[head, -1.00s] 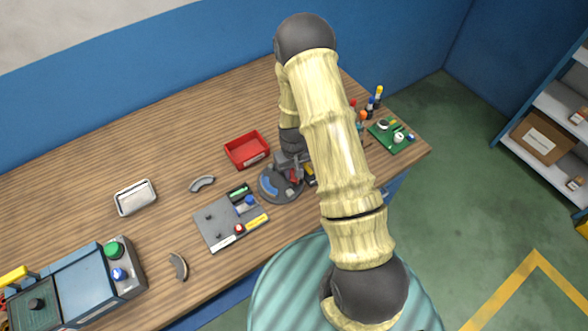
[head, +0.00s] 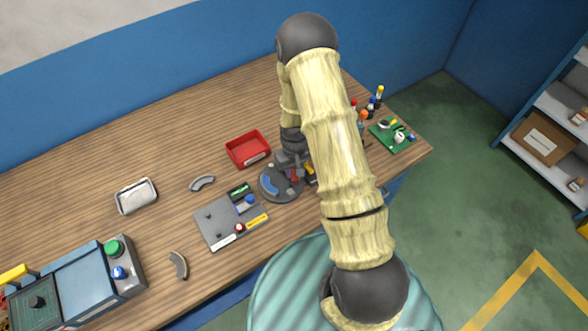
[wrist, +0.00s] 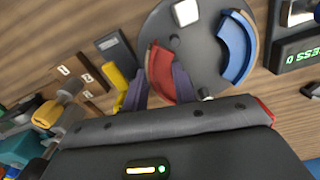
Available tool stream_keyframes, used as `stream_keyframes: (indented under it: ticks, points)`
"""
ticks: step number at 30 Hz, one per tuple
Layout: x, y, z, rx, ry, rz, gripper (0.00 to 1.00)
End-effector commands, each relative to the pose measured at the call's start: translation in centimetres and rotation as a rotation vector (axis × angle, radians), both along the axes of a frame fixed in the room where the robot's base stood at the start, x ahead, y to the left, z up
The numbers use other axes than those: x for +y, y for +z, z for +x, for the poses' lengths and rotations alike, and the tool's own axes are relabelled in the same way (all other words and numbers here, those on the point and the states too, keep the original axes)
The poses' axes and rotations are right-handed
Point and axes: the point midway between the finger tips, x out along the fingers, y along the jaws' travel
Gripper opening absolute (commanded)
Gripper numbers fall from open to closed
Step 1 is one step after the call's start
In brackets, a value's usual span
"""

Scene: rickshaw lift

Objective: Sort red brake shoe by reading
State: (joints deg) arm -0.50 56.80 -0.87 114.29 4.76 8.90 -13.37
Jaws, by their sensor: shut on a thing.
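The red brake shoe (wrist: 161,73) is a curved piece on the round dark grey plate (wrist: 197,82), at its left side in the wrist view. My gripper (wrist: 160,88) is shut on it, one finger on each side. In the head view my gripper (head: 294,173) is over the right part of the plate (head: 283,196), with the red shoe (head: 296,177) mostly hidden. Whether the shoe is lifted off the plate, I cannot tell. A blue brake shoe (wrist: 238,48) lies on the same plate. A grey gauge board (head: 215,229) with a green display (head: 239,191) stands left of the plate.
A red bin (head: 247,150) and a metal tray (head: 136,196) are on the bench. Two grey shoes lie apart, one behind the board (head: 202,184), one left of it (head: 178,265). A blue machine (head: 80,280) is at front left. Tools and a green board (head: 392,136) are at the right.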

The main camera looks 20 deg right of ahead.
Motion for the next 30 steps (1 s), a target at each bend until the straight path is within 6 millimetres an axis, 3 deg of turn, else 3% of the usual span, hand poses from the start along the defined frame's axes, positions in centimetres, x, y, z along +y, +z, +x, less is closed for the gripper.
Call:
stream_keyframes:
  ticks: [30]
  points:
    - [0.14, -0.65, -0.05, 0.000, 0.000, 0.000, 0.01]
